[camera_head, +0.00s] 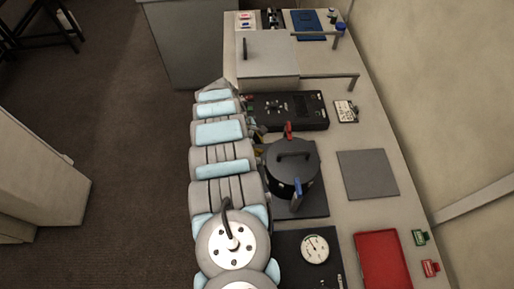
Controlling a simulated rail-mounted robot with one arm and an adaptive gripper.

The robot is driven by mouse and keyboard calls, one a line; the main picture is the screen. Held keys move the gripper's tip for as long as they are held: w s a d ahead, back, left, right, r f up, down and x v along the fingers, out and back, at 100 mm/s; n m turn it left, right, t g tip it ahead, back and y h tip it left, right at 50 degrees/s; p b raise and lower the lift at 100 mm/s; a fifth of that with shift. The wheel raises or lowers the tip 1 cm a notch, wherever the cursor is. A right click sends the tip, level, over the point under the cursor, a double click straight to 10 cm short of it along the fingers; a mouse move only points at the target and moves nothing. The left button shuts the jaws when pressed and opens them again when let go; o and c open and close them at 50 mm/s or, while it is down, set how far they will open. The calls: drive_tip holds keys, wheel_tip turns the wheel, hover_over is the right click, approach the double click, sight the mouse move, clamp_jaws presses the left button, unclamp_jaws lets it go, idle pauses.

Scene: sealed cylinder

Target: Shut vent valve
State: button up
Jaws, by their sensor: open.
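A round black vessel (291,171) with a lid and a dark bar handle stands upright on a dark square plate (317,205), right of my arm. A red lever (288,130) rises at its far side. A blue-topped lever (297,190) stands at its near side. I cannot tell which of these, if either, is the vent valve. A round white dial gauge (315,248) lies on a black panel nearer the camera. My arm runs up the left side of the bench. I cannot make out my gripper; small parts between arm and vessel are partly hidden.
A black control box (289,110) sits beyond the vessel, with a small card (346,111) beside it. A grey square pad (368,174), a red tray (382,259) and green (420,237) and red (431,268) tags lie to the right. A raised grey box (268,57) stands farther back.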

drive_tip(key=shift+d+f, duration=0.15)
drive_tip(key=shift+f, duration=0.2)
clamp_jaws()
idle(0.4)
